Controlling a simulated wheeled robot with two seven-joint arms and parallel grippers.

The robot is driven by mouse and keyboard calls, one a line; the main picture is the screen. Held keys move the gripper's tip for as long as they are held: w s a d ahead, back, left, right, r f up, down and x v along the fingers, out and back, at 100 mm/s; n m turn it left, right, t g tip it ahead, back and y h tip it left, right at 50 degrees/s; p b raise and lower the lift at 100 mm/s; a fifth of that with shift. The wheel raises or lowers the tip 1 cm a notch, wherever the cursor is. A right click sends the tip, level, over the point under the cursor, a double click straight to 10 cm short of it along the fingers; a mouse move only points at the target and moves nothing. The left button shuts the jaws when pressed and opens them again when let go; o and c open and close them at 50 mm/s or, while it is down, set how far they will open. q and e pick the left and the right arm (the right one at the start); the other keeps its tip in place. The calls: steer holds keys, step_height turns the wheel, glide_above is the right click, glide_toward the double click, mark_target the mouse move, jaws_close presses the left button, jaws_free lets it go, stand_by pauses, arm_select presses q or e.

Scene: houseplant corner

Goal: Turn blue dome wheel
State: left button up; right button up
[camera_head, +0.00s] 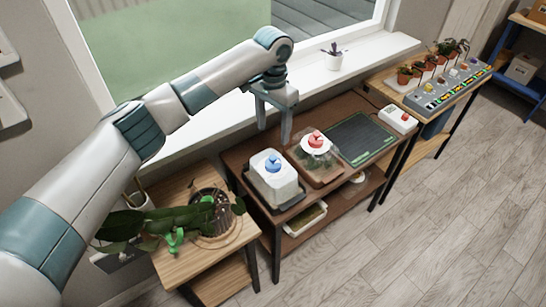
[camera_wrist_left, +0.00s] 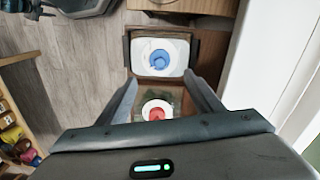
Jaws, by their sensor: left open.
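The blue dome wheel (camera_head: 273,162) sits on top of a white box-like container on the brown table. In the left wrist view the blue wheel (camera_wrist_left: 159,60) lies ahead of the fingers, on a white lid. A red wheel (camera_head: 316,139) on a white disc tops a clear dome next to it; it shows between the fingers in the left wrist view (camera_wrist_left: 156,113). My left gripper (camera_head: 274,133) is open and empty, pointing down above the back of the table, behind the two wheels and apart from both. My right gripper is not in view.
A leafy plant (camera_head: 195,215) stands on a wooden stand at left. A window sill (camera_head: 350,68) runs behind.

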mark_target(273, 157)
arm_select(q)
step_height(273, 157, down, 12)
steer(key=p, duration=0.3)
steer(key=shift+f, duration=0.8)
steer(key=shift+c, duration=0.7)
steer(key=c, duration=0.9)
